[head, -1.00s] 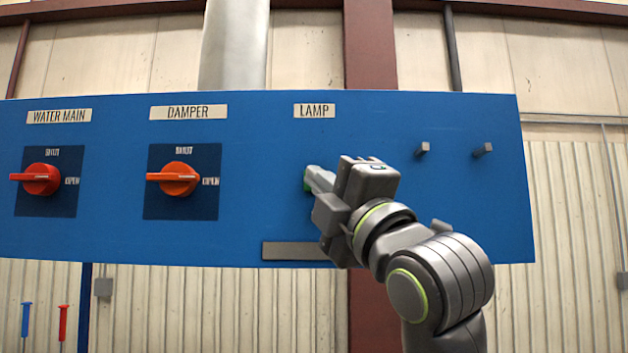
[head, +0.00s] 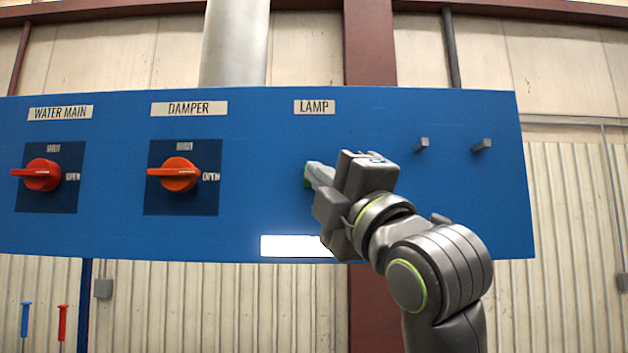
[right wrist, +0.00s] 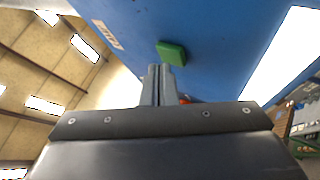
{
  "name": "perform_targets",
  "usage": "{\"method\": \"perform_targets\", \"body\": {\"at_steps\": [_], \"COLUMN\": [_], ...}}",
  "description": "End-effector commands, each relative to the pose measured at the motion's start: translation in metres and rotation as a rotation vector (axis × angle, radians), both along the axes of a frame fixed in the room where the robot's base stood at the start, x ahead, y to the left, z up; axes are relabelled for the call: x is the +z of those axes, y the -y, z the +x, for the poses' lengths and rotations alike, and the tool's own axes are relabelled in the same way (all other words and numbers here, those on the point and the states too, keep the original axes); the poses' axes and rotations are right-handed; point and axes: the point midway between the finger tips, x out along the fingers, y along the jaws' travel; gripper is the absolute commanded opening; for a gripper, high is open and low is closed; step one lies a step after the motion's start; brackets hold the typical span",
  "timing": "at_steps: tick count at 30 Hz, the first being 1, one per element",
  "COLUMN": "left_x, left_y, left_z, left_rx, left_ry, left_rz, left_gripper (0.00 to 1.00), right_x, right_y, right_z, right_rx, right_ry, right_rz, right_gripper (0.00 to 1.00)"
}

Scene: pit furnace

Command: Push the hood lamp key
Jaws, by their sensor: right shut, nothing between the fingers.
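The lamp key is a green button (right wrist: 171,53) on the blue panel, and only its left edge (head: 306,181) shows in the head view, under the LAMP label (head: 314,107). My right gripper (head: 312,173) is shut and empty, with its fingertips at the key. In the right wrist view the shut fingers (right wrist: 157,72) point at the key's lower edge; I cannot tell whether they touch it. The lamp strip (head: 292,246) below the key glows bright white, and it also shows as a white patch in the right wrist view (right wrist: 285,55). My left gripper is out of view.
On the blue panel (head: 255,180) left of the key are the red WATER MAIN knob (head: 42,175) and the orange DAMPER knob (head: 178,175). Two grey pegs (head: 422,145) (head: 482,146) stick out on the right. A blue and a red handle hang at lower left.

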Motion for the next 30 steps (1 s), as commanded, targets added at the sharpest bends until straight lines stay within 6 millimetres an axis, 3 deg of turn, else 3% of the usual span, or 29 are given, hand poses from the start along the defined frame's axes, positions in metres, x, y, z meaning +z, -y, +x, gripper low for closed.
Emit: {"method": "perform_targets", "body": {"at_steps": [9,24,30], "left_x": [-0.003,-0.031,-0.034], "left_y": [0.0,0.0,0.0], "left_z": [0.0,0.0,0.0], "left_rx": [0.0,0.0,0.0], "left_ry": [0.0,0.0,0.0], "left_rz": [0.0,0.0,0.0], "left_gripper": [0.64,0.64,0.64], "right_x": [-0.001,-0.002,0.0], "right_y": [0.0,0.0,0.0], "right_z": [-0.004,-0.052,-0.061], "right_rx": [0.0,0.0,-0.001], "right_ry": [0.001,0.004,0.001], "right_rz": [0.0,0.0,0.0], "right_gripper": [0.0,0.0,0.0]}}
